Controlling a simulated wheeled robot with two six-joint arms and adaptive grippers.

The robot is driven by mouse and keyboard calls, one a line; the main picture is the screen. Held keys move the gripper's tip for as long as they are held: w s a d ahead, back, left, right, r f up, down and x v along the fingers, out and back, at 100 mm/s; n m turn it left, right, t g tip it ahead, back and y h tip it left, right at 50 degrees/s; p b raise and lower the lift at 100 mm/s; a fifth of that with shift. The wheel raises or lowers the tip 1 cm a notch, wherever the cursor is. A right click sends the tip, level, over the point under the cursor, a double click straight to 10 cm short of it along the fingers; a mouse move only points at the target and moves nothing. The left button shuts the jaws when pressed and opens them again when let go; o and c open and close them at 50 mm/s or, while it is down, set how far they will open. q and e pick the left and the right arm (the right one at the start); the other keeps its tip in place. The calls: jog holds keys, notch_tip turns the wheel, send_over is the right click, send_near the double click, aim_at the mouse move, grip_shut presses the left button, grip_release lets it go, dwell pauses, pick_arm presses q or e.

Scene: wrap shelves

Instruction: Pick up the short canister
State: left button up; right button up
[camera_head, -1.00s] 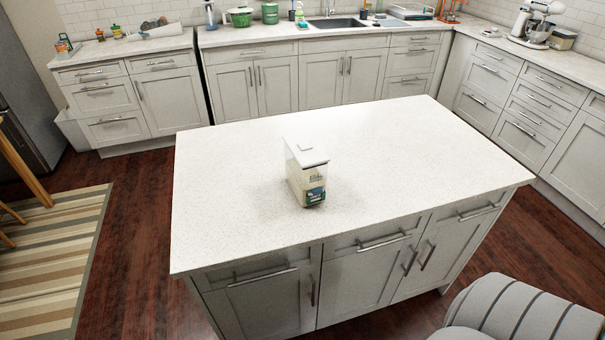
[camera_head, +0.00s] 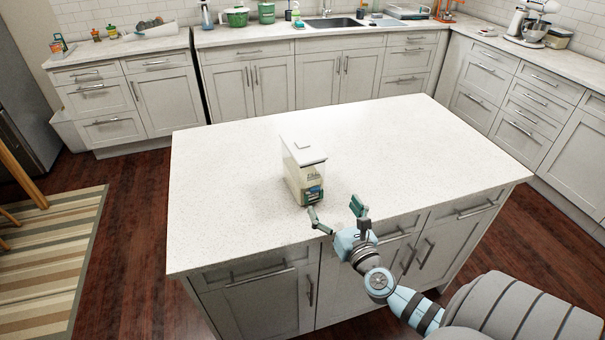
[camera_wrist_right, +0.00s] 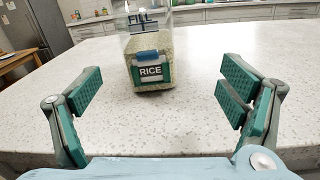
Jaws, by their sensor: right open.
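A short clear canister (camera_head: 303,170) with a white lid and a green label stands upright on the island countertop (camera_head: 400,150). In the right wrist view the canister (camera_wrist_right: 150,68) shows rice-like contents and a label reading "RICE"; its top is cut off. My right gripper (camera_head: 337,212) is open and empty at the island's front edge, just in front of the canister and a little to its right. In the wrist view its two fingers (camera_wrist_right: 160,98) are spread wide, with the canister beyond them, apart from both. My left gripper is not in view.
The island top around the canister is clear. Behind it, a back counter holds a green pot (camera_head: 236,16), a sink (camera_head: 334,22) and bottles. A stand mixer (camera_head: 530,24) stands at the right. A striped rug (camera_head: 60,250) lies on the floor at left.

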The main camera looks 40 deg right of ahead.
aim_at(319, 190)
jog(key=shift+n+y, duration=0.3)
jog(key=shift+n, duration=0.6)
jog(key=x, duration=0.7)
jog(key=shift+w+a+f, duration=0.15)
jog(key=shift+w+a, duration=0.05)
jog(key=shift+w, duration=0.1)
jog(key=x, duration=0.2)
jog(key=b+x, duration=0.1)
jog(key=x, duration=0.2)
jog(key=a+b+x, duration=0.1)
jog(key=x, duration=0.1)
jog(key=shift+w+d+f, duration=0.1)
jog(key=shift+w+f, duration=0.15)
jog(key=shift+s+r, duration=0.1)
jog(key=c, duration=1.8)
jog(key=shift+c, duration=0.7)
jog(key=shift+r, duration=0.15)
